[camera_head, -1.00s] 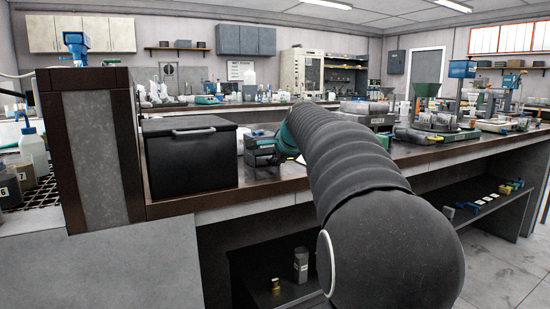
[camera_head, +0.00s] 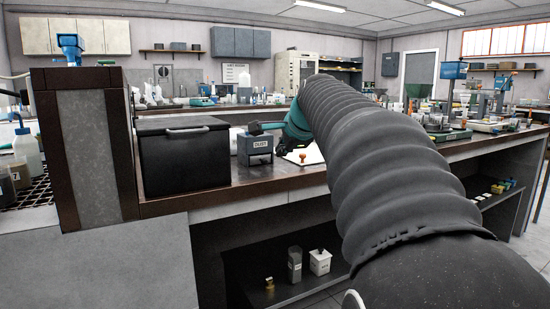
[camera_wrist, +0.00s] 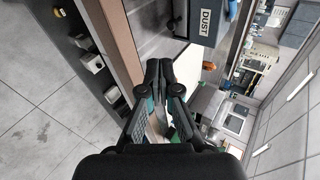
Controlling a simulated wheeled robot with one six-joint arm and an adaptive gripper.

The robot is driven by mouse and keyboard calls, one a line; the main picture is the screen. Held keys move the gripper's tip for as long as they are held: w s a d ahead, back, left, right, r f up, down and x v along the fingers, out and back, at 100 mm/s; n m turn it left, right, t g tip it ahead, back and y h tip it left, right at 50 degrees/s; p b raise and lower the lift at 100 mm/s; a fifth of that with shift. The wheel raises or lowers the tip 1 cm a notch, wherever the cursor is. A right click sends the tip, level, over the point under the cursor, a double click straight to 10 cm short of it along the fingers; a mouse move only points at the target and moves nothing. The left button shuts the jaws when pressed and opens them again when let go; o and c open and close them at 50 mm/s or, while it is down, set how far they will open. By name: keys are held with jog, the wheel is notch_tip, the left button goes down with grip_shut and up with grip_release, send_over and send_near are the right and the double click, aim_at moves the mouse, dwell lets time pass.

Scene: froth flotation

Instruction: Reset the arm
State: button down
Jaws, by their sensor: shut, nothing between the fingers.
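My gripper (camera_wrist: 158,68) shows in the wrist view with its two dark fingers together and nothing between them. It is over or beside the bench's front edge, close to a grey box labelled DUST (camera_wrist: 204,22), and apart from it. In the head view my arm, in a black ribbed sleeve, stretches from the lower right up toward the bench. A teal part of it shows beside the DUST box (camera_head: 255,149).
A black lidded box (camera_head: 184,160) stands left of the DUST box on the bench. A brown-edged partition (camera_head: 92,148) rises further left. The low shelf holds a grey container (camera_head: 295,265) and a white one (camera_head: 319,262). Open floor lies at the right.

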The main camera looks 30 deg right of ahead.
jog(key=shift+v, duration=1.3)
jog(key=s+a+f+n+g, duration=0.2)
jog(key=s+f+n, duration=0.25)
jog(key=f, duration=0.25)
jog(key=s+a+f+n+g, duration=0.1)
jog(key=s+f+n, duration=0.2)
jog(key=f+n, duration=0.35)
jog(key=s+a+f+n+g, duration=0.1)
jog(key=s+a+f+n, duration=0.3)
jog(key=s+a+f, duration=0.3)
jog(key=s+a+f+n+g+y, duration=0.1)
jog(key=s+a+f+n, duration=0.3)
jog(key=s+a+f, duration=0.4)
jog(key=s+f, duration=0.1)
jog(key=s, duration=0.4)
